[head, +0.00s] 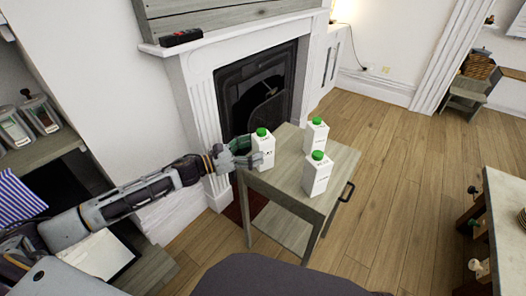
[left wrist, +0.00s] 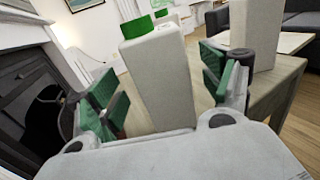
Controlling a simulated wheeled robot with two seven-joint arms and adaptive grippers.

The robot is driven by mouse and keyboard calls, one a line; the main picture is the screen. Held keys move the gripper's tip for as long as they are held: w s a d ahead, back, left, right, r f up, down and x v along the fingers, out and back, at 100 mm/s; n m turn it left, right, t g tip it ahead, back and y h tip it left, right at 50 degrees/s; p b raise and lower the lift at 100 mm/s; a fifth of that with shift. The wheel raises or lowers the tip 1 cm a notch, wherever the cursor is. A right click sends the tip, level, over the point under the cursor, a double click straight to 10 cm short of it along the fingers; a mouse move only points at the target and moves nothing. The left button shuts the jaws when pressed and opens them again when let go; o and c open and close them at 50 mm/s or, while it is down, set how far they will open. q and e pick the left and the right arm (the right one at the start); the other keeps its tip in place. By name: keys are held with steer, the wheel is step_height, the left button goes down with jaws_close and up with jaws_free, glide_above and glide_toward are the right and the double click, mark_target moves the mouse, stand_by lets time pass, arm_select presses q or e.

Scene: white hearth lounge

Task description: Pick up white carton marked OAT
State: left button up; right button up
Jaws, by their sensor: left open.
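Three white cartons with green caps stand upright on a small grey wooden table (head: 285,180): one at the left (head: 264,153), one at the back (head: 315,138) and one at the front (head: 317,175). Dark print shows on them, but it is too small to read surely. My left gripper (head: 242,154) is at the left carton. In the left wrist view my left gripper (left wrist: 161,85) is open, with the left carton (left wrist: 160,75) between its green-padded fingers and gaps on both sides. Another carton (left wrist: 255,35) stands beyond the right finger. My right gripper is not in view.
A fireplace (head: 250,90) with a white surround stands behind the table. The table has a dark handle (head: 347,191) on its right side. Open wooden floor (head: 400,150) lies to the right, and another table (head: 505,215) stands at the right edge.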

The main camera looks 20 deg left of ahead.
mark_target(263, 146)
arm_select(q)
steer(key=shift+x, duration=2.15)
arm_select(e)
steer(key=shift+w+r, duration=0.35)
arm_select(q)
steer(key=shift+f, duration=0.1)
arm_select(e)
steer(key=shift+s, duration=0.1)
arm_select(q)
steer(key=c, duration=1.5)
